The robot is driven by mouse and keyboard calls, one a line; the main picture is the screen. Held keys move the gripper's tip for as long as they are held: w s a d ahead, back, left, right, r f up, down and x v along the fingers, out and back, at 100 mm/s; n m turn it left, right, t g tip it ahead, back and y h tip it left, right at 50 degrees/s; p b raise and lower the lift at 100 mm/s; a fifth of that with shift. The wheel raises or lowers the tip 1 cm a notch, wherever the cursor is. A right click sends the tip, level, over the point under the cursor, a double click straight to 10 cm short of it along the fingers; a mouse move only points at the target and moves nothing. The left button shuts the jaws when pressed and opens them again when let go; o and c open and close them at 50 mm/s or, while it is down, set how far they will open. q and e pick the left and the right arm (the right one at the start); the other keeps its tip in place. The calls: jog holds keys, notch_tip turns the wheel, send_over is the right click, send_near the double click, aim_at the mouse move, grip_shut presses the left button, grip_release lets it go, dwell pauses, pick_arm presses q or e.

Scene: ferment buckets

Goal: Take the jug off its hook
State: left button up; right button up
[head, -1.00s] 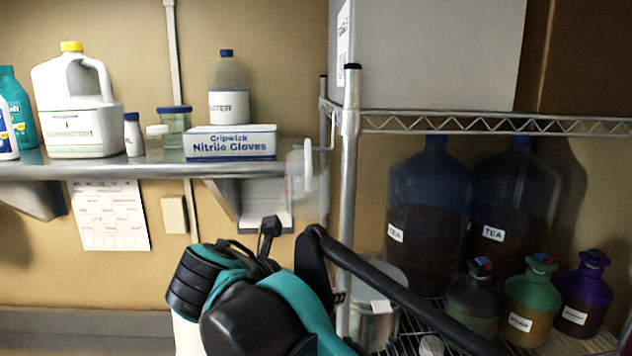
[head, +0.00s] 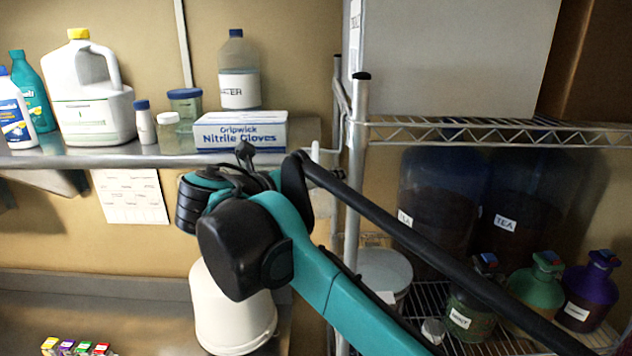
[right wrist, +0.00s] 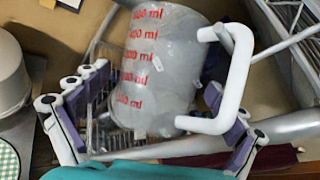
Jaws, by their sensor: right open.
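The jug is a translucent measuring jug (right wrist: 150,75) with red ml marks and a white handle (right wrist: 236,80). In the right wrist view it lies between the spread fingers of my right gripper (right wrist: 158,85), with the handle by the right finger. The gripper is open; whether a finger touches the jug I cannot tell. In the head view only a pale edge of the jug (head: 316,152) shows at the shelf's right end, and my right arm hides the rest. The hook is not clearly visible. My left gripper is not in view.
A glove box (head: 240,132) and several bottles stand on the wall shelf (head: 90,160). A wire rack (head: 357,180) with dark TEA bottles (head: 520,215) and smaller bottles stands close on the right. A white bucket (head: 225,315) stands below my wrist.

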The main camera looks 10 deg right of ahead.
jog(key=shift+w+d+f, duration=0.15)
jog(key=shift+w+d, duration=0.1)
jog(key=shift+w, duration=0.1)
jog(key=shift+s, duration=0.1)
jog(key=shift+c, duration=0.7)
jog(key=c, duration=1)
jog(key=shift+c, duration=0.2)
